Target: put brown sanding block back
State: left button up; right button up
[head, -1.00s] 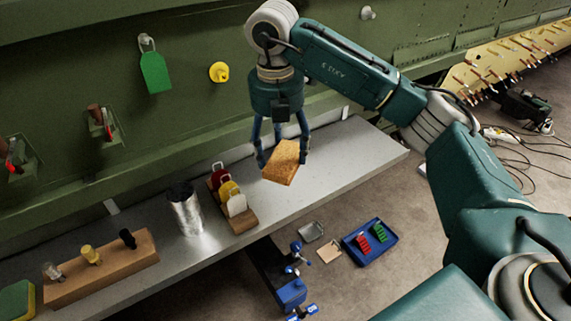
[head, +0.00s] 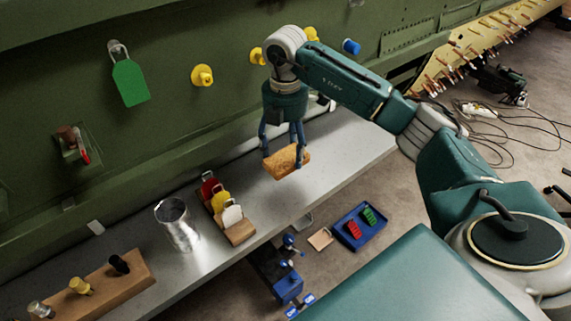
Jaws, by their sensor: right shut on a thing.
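The brown sanding block (head: 287,161) is in the head view, right of centre, tilted, with a rough orange-brown surface. My right gripper (head: 284,150) points down with its fingers around the block and is shut on it. The block appears over the grey shelf (head: 335,150); whether it touches the shelf I cannot tell. My left gripper is not in the view.
On the shelf, left of the block, are a wooden rack with red, yellow and white tags (head: 240,232), a metal cup (head: 177,226) and a wooden peg holder (head: 120,281). A blue tray (head: 378,236) lies on the floor. The shelf's right part is clear.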

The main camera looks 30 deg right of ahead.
aim_at(286, 167)
notch_tip(286, 167, down, 3)
jog(key=shift+s+r, duration=0.15)
notch_tip(286, 167, down, 4)
jog(key=shift+r+p, duration=0.25)
jog(key=shift+p, duration=0.5)
jog(key=shift+f, duration=0.4)
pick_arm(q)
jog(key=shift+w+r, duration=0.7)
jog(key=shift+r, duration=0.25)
pick_arm(e)
jog(key=o, duration=1)
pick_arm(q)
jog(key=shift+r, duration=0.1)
pick_arm(e)
jog(key=shift+r, duration=0.2)
